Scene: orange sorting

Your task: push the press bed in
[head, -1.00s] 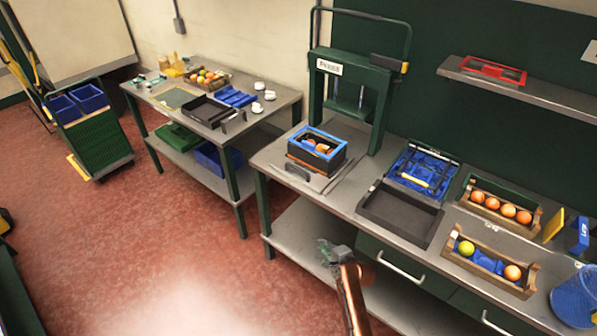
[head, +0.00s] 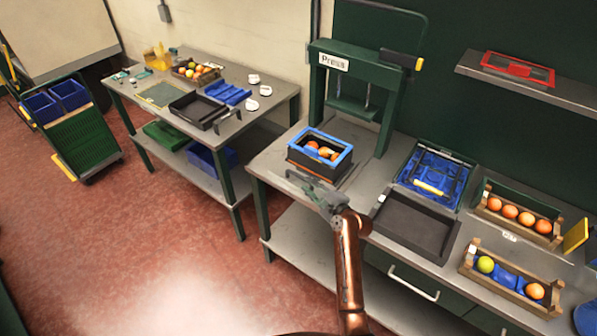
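The green press (head: 358,62), labelled "Press", stands at the back of the near bench. In front of its frame sits a dark box with a blue rim (head: 291,145) holding several oranges, on the flat press bed (head: 349,180). The bed's front and its handle are mostly hidden behind my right gripper. My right gripper (head: 306,184) is at the bed's front edge, just in front of the box; whether it touches the handle, and whether its fingers are open, I cannot tell. My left gripper is out of view.
A black tray (head: 449,247) and an open blue-lined case (head: 404,176) lie right of the press. Wooden crates with fruit (head: 552,242) stand further right. A second bench (head: 278,97) stands left, beyond a floor gap.

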